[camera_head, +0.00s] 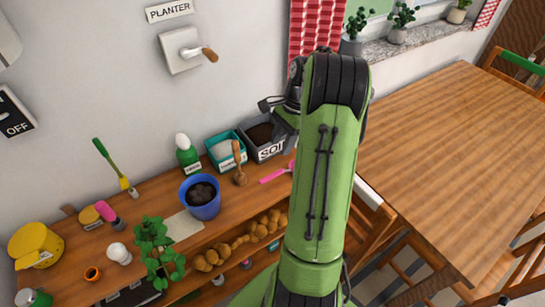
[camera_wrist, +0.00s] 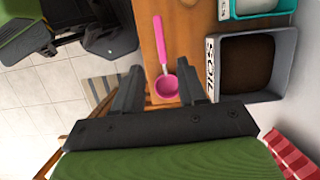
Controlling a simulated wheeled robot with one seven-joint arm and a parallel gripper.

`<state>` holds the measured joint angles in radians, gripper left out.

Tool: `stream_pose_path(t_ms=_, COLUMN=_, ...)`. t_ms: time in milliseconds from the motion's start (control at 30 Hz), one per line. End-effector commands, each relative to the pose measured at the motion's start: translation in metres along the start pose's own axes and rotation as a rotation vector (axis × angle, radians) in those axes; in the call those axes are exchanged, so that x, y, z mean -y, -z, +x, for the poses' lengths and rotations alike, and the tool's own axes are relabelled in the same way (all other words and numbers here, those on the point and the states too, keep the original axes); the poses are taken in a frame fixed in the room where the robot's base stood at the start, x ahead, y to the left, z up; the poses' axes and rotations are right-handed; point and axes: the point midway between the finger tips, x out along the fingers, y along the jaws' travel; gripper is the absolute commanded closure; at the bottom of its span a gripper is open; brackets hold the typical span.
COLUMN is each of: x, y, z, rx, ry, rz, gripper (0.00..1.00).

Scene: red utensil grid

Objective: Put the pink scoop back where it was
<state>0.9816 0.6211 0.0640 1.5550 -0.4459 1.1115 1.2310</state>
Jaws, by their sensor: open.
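The pink scoop (camera_wrist: 161,42) lies on the wooden shelf (camera_wrist: 185,30) beside the grey SOIL box (camera_wrist: 214,95). In the wrist view, its bowl is close to my gripper (camera_wrist: 161,68) and its handle points away toward the top. My gripper is open, with one finger on either side of the bowl in the picture. I cannot tell the height gap between them. In the head view, part of the scoop (camera_head: 275,174) shows left of my green arm, which hides the rest of it and most of my gripper.
The SOIL box (camera_head: 276,152) and a teal box (camera_head: 226,165) stand against the wall. A wooden-handled tool (camera_head: 239,177) and a blue pot (camera_head: 202,208) are left of the scoop. A wooden table (camera_head: 450,150) stands at right, with chairs around it.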

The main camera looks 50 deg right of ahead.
Motion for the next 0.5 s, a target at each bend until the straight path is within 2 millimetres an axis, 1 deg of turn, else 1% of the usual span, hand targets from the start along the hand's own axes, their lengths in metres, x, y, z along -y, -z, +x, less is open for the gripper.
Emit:
stream_pose_path(t_ms=67, x=0.004, y=-0.028, z=-0.013, rx=-0.034, ry=0.007, rz=-0.101, gripper=0.59)
stream_pose_path(t_ms=167, x=0.001, y=-0.089, z=-0.036, rx=-0.108, ry=0.021, rz=-0.337, gripper=0.59)
stream_pose_path(t_ms=200, x=-0.004, y=-0.116, z=-0.045, rx=-0.143, ry=0.028, rz=-0.448, gripper=0.59)
stream_pose_path(t_ms=233, x=-0.01, y=-0.135, z=-0.051, rx=-0.169, ry=0.033, rz=-0.532, gripper=0.59)
stream_pose_path(t_ms=267, x=-0.018, y=-0.154, z=-0.055, rx=-0.193, ry=0.038, rz=-0.619, gripper=0.59)
stream_pose_path(t_ms=300, x=-0.03, y=-0.178, z=-0.061, rx=-0.228, ry=0.047, rz=-0.736, gripper=0.59)
stream_pose_path(t_ms=367, x=-0.053, y=-0.211, z=-0.068, rx=-0.282, ry=0.062, rz=-0.915, gripper=0.59)
stream_pose_path(t_ms=400, x=-0.071, y=-0.229, z=-0.071, rx=-0.318, ry=0.074, rz=-1.036, gripper=0.59)
stream_pose_path(t_ms=467, x=-0.099, y=-0.251, z=-0.073, rx=-0.371, ry=0.093, rz=-1.218, gripper=0.59)
stream_pose_path(t_ms=500, x=-0.118, y=-0.262, z=-0.073, rx=-0.406, ry=0.107, rz=-1.334, gripper=0.59)
